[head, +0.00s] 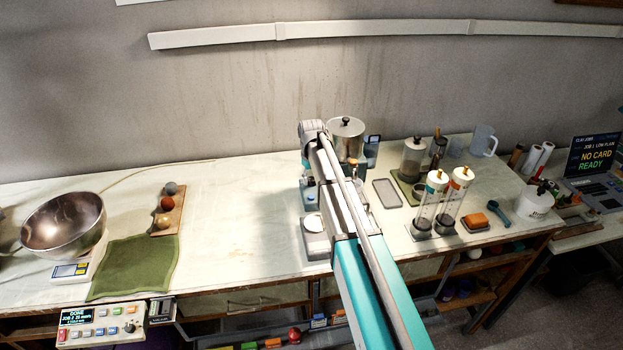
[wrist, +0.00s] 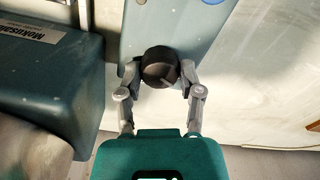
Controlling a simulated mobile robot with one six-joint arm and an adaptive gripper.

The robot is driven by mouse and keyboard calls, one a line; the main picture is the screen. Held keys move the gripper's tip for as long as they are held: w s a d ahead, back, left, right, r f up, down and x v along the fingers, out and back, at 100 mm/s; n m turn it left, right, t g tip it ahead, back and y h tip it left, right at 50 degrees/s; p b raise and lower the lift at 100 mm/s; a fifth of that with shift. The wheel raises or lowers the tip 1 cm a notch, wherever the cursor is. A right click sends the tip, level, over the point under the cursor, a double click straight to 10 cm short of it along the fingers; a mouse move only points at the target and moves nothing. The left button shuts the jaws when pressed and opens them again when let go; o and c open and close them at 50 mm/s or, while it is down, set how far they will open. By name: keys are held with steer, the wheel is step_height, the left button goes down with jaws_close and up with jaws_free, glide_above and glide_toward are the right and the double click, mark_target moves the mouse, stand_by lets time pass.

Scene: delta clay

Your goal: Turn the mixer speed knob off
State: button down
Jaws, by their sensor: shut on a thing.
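In the wrist view, a black round knob (wrist: 160,67) with a pale marker line stands on a blue-grey panel (wrist: 145,27). My gripper (wrist: 160,82) has a finger on each side of the knob and is shut on it. In the head view my arm crosses the middle of the bench and hides the knob and the gripper.
A blue-grey housing with a label (wrist: 40,70) is close on the left in the wrist view. Two clear cylinders with white caps (head: 436,180) stand right of my arm. A metal bowl (head: 62,222) on a scale and a green cloth (head: 135,265) lie left.

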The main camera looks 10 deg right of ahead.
steer(key=shift+n, duration=0.3)
steer(key=shift+c, duration=1.2)
jaws_free()
steer(key=shift+m, duration=0.5)
